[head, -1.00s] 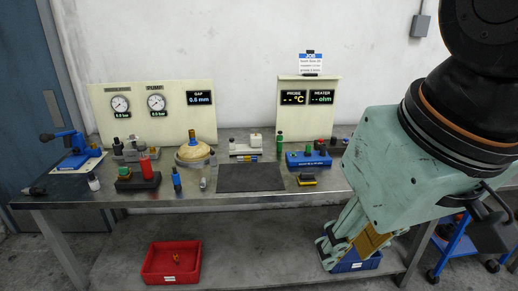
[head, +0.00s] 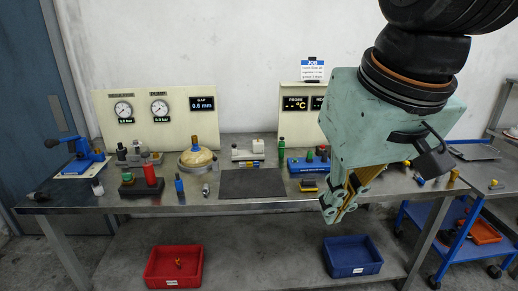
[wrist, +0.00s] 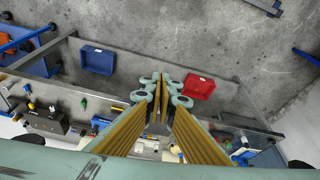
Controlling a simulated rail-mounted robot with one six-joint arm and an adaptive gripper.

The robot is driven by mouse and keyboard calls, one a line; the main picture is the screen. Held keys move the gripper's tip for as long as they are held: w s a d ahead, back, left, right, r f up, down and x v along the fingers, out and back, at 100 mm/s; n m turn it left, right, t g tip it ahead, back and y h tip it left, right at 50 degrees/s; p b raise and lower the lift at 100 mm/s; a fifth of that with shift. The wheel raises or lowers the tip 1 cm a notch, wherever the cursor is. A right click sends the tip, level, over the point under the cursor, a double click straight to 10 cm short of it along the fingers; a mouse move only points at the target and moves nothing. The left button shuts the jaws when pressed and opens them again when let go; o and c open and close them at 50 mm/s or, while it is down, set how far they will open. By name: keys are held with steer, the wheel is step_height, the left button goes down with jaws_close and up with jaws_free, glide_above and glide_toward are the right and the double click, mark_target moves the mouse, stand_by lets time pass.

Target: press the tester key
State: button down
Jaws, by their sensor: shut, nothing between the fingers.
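The tester is likely the blue box (head: 308,164) with green, red and dark knobs on top, at the back of the bench below the probe and heater display panel (head: 300,100). Which of its knobs is the key I cannot tell. My gripper (head: 334,212) points down in front of the bench's front edge, to the right of and nearer than the blue box, touching nothing. Its fingers are shut and empty, and they also show in the wrist view (wrist: 158,90). The arm hides the right part of the panel.
A dark mat (head: 252,183) lies mid-bench, with a yellow-and-black block (head: 308,186) to its right. A wooden-topped round part (head: 197,157) and several small tools stand left. A red bin (head: 174,267) and a blue bin (head: 353,256) are below. A blue cart (head: 450,235) stands right.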

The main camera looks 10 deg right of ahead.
mark_target(295, 159)
steer(key=w+d+r+p, duration=0.2)
steer(key=w+p, duration=0.1)
steer(key=w, duration=0.9)
steer(key=w+d+r+p, duration=0.2)
steer(key=w+d+p, duration=0.15)
steer(key=w, duration=0.85)
steer(key=w+d+r+p, duration=0.2)
steer(key=w+p, duration=0.2)
steer(key=w, duration=0.9)
steer(key=w+d+f+m+p, duration=0.1)
steer(key=w+d+f+p, duration=0.4)
steer(key=w+f, duration=0.5)
steer(key=w+d+f+p, duration=0.5)
steer(key=w+d+f, duration=0.3)
steer(key=w, duration=0.9)
steer(key=shift+w+d+f+m+g+h, duration=0.3)
steer(key=shift+w+f+m, duration=0.1)
steer(key=shift+f, duration=0.8)
steer(key=shift+f, duration=0.1)
